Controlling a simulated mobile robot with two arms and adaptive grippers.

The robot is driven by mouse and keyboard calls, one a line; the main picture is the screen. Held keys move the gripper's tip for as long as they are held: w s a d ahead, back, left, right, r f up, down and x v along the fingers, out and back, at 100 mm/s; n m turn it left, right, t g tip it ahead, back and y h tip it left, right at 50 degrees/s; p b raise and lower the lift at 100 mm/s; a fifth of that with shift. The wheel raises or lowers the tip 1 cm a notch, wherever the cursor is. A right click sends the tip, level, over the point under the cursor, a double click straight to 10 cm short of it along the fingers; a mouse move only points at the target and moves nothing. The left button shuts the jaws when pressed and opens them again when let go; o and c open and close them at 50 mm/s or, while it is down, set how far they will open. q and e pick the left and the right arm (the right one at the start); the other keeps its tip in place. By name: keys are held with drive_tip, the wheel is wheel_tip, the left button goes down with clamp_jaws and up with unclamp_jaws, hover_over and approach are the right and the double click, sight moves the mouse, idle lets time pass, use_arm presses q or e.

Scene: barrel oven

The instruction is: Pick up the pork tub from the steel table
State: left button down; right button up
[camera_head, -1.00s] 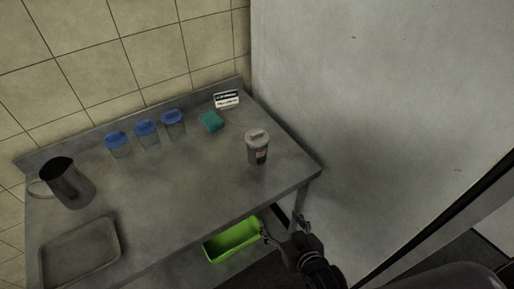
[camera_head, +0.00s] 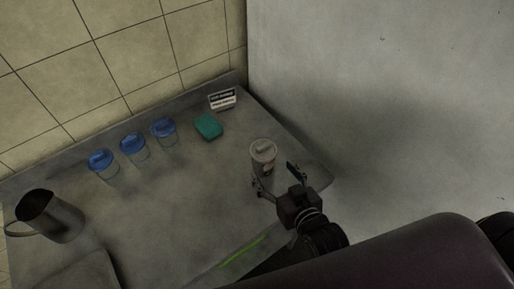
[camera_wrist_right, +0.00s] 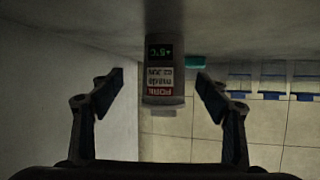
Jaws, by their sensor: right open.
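The pork tub (camera_head: 263,154) is a grey, lidded tub standing upright on the steel table (camera_head: 180,200) near its right end. In the right wrist view the tub (camera_wrist_right: 165,72) appears upside down, with a red PORK label and a green +5°C display. My right gripper (camera_head: 277,176) is open at the near side of the tub. In the wrist view its two fingers (camera_wrist_right: 160,92) stand apart to either side of the tub, with gaps on both sides. The gripper partly covers the lower tub in the head view. My left gripper is not in view.
Several blue-lidded clear containers, one of them (camera_head: 134,148), stand in a row at the back. A teal block (camera_head: 208,126) and a small sign (camera_head: 222,99) are behind the tub. A metal jug (camera_head: 52,217) and tray (camera_head: 75,272) are at left. A pale wall panel (camera_head: 390,110) rises at right.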

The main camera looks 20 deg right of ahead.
sight(269, 166)
drive_tip(key=w, duration=0.1)
drive_tip(key=w+p, duration=0.1)
drive_tip(key=w, duration=0.1)
drive_tip(key=shift+w+a+f, duration=0.15)
drive_tip(key=shift+a+f, duration=0.05)
drive_tip(key=shift+a, duration=0.2)
drive_tip(key=p+x, duration=0.1)
drive_tip(key=x, duration=0.1)
drive_tip(key=shift+w+a+f, duration=0.15)
drive_tip(key=shift+w+a, duration=0.05)
drive_tip(key=shift+w, duration=0.15)
drive_tip(key=shift+w+f, duration=0.25)
drive_tip(key=shift+w, duration=0.2)
drive_tip(key=c, duration=1.6)
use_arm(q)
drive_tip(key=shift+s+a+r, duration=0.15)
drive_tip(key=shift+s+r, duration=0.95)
use_arm(e)
drive_tip(key=shift+r, duration=0.1)
drive_tip(key=shift+c, duration=0.8)
drive_tip(key=shift+r, duration=0.1)
